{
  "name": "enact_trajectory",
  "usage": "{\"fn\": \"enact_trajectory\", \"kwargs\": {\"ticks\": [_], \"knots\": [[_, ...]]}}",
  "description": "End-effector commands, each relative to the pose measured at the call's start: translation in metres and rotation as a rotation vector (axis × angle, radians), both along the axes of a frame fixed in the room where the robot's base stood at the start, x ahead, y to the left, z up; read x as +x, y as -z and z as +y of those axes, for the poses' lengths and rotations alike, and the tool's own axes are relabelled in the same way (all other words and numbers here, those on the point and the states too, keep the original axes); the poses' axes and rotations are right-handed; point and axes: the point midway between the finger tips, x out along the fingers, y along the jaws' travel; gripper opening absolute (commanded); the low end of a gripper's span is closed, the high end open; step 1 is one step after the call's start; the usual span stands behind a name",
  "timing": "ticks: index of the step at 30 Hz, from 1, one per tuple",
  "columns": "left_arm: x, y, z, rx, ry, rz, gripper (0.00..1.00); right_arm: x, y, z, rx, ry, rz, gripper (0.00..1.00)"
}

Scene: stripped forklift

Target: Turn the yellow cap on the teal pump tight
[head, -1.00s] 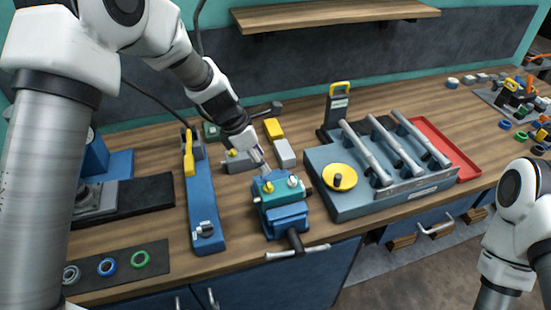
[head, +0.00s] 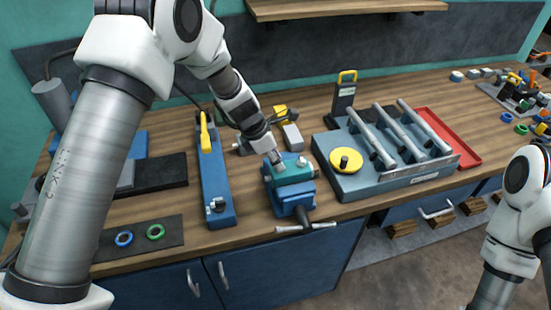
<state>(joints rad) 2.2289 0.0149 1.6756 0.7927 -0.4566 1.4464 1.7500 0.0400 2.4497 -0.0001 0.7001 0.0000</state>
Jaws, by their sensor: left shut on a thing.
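The teal pump (head: 293,174) sits clamped in a blue vise (head: 293,198) near the front edge of the bench. A pale fitting (head: 301,162) shows on the right of its top. My left gripper (head: 277,162) reaches down onto the left of the pump's top and is shut there on the yellow cap. The cap itself is hidden behind the fingers, so its seating does not show. My right arm stands at the right edge of the picture; its gripper is out of view.
A blue-grey fixture with a yellow disc (head: 346,160) and several metal handles stands right of the vise. A long blue tool with a yellow lever (head: 205,132) lies to the left. The vise handle (head: 306,228) sticks out past the bench front.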

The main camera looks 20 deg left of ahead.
Motion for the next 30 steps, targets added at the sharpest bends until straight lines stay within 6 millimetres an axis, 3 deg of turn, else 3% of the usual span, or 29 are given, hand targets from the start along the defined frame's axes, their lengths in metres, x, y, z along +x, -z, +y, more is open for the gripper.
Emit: {"fn": "enact_trajectory", "kwargs": {"ticks": [14,30], "knots": [[0.001,0.001,0.001,0.002,0.097,0.001,0.00,0.000,-0.005,0.000,0.000,0.000,0.000,0.39],[0.005,0.003,0.002,0.002,0.556,0.000,0.00,0.000,-0.017,0.000,0.000,0.000,0.000,0.39]]}}
